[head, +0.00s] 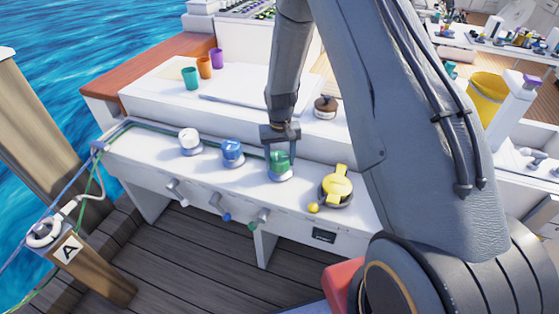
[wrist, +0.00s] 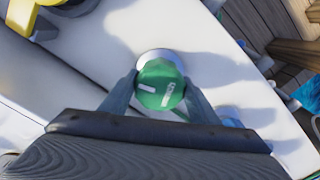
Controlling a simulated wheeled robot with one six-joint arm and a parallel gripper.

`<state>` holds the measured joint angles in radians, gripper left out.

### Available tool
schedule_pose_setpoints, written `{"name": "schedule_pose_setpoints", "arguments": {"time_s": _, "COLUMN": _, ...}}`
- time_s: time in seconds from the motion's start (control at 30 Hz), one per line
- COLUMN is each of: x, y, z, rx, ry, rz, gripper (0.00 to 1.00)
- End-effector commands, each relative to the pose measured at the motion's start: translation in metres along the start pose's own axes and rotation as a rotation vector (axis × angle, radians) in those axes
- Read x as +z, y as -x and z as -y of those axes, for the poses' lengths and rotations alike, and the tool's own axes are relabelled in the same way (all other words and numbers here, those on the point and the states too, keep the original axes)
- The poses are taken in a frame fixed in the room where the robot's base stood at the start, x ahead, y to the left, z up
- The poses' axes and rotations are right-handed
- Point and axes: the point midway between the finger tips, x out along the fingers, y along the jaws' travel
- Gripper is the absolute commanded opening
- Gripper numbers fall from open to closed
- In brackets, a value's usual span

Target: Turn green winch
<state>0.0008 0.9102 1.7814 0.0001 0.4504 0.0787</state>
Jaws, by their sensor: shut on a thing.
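The green winch (head: 280,162) stands on the white bench between the blue winch (head: 232,151) and the yellow winch (head: 337,185). My gripper (head: 281,150) points down over the green winch and is shut on it, with a finger at each side. In the wrist view the green winch (wrist: 160,86) shows its round top with pale marks, on a silvery base. My gripper's fingers (wrist: 160,95) flank it left and right there. My arm covers part of the scene behind it in the head view.
A white winch (head: 189,140) stands at the bench's left. Small handles (head: 221,198) stick out of its front face. Green, orange and purple cups (head: 204,67) stand on the upper level, and a brown-and-white round fitting (head: 325,108) sits behind my gripper. A wooden post (head: 85,262) stands front left.

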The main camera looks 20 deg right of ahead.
Motion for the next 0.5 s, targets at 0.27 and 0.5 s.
{"name": "schedule_pose_setpoints", "arguments": {"time_s": 0.27, "x": -0.0004, "y": 0.0004, "z": 0.0001, "rx": 0.0, "ry": -0.068, "rz": -0.001, "gripper": 0.33}}
{"name": "schedule_pose_setpoints", "arguments": {"time_s": 0.5, "x": -0.0004, "y": 0.0006, "z": 0.0002, "rx": 0.0, "ry": -0.077, "rz": -0.001, "gripper": 0.33}}
